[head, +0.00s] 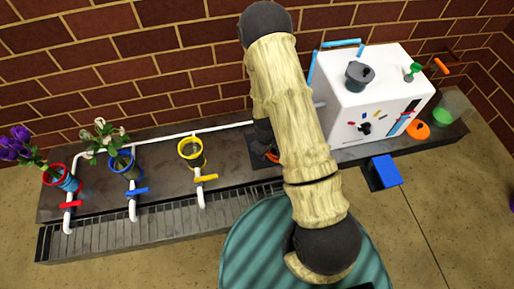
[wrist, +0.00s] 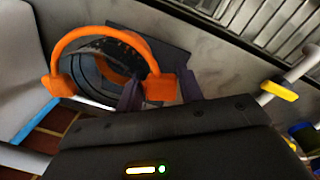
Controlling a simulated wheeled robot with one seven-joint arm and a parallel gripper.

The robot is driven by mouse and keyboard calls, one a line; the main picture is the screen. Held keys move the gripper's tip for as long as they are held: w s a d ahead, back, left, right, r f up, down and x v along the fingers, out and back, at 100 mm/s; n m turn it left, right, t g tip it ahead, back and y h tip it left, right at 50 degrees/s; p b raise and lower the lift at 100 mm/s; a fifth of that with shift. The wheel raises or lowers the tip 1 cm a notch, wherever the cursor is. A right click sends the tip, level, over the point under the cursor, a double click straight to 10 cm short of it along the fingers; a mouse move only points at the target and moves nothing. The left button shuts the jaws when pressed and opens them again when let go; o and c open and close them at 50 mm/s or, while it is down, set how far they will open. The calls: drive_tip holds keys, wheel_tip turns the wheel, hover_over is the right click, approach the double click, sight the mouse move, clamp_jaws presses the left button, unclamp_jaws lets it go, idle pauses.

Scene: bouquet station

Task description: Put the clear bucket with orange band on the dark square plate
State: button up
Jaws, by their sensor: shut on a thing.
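The clear bucket with orange band shows in the wrist view as an orange band (wrist: 98,33) curving around a dark, see-through inside. My gripper (wrist: 161,92) is shut on an orange block of that band, with a dark finger on each side. In the head view my arm covers most of the bucket, and only a bit of orange (head: 273,156) shows. The dark square plate (head: 256,146) lies on the counter, partly behind my arm. It also shows in the wrist view (wrist: 176,58), beyond and below the bucket. I cannot tell whether the bucket touches it.
A white box (head: 358,112) stands right of the plate. A yellow-rimmed bucket (head: 192,153) and a yellow tap (head: 206,178) are to the left, with blue (head: 122,163) and red (head: 55,175) flower buckets further left. A drain grate (head: 150,229) runs along the front.

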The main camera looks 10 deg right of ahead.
drive_tip(key=shift+w+a, duration=0.35)
drive_tip(key=shift+w, duration=0.25)
drive_tip(key=w+b, duration=0.1)
drive_tip(key=w+a+f+b, duration=0.1)
drive_tip(key=w+a+b, duration=0.1)
drive_tip(key=shift+a+f+b, duration=0.15)
drive_tip(key=shift+f+b, duration=0.1)
drive_tip(key=shift+b, duration=0.05)
